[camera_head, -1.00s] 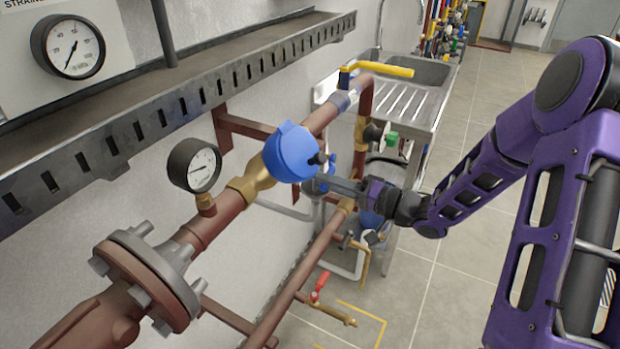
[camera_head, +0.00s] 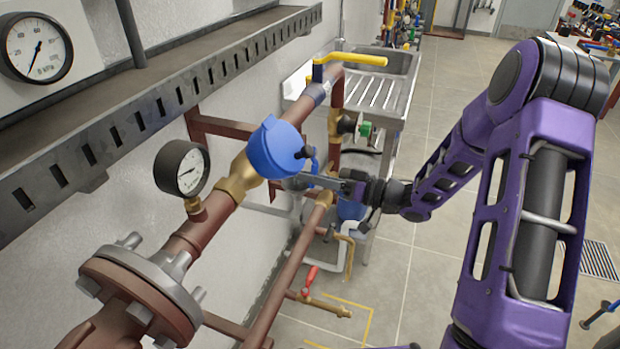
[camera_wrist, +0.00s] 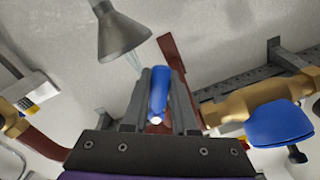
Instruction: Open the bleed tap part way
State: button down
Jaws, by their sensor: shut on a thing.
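My gripper (camera_head: 322,182) reaches in from the right, just below and beside a blue round cap (camera_head: 270,150) on the brown pipe. In the wrist view my gripper (camera_wrist: 158,98) has its two grey jaws shut on a blue handle (camera_wrist: 158,92), with a small pale end towards me. I take this as the bleed tap's handle; its body is hidden behind the jaws. A grey metal funnel (camera_wrist: 120,38) is close to the fingertips, with thin pale streaks at its wide end. The blue cap also shows at the right of the wrist view (camera_wrist: 280,124).
A pressure gauge (camera_head: 182,168) and a bolted flange (camera_head: 140,290) stand on the pipe to the left. A yellow lever (camera_head: 355,60), green handle (camera_head: 366,129) and red-handled tap (camera_head: 309,277) are nearby. A slotted tray (camera_head: 170,100) runs along the wall.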

jog(key=shift+w+d+f+n, duration=0.2)
jog(key=shift+w+f+n, duration=0.15)
jog(key=shift+n, duration=0.65)
jog(key=shift+w, duration=0.1)
jog(key=shift+r, duration=0.1)
jog(key=c, duration=1)
grip_release()
jog(key=shift+d, duration=0.1)
jog(key=p+v, duration=0.1)
jog(key=v, duration=1.6)
jog(key=shift+d, duration=0.1)
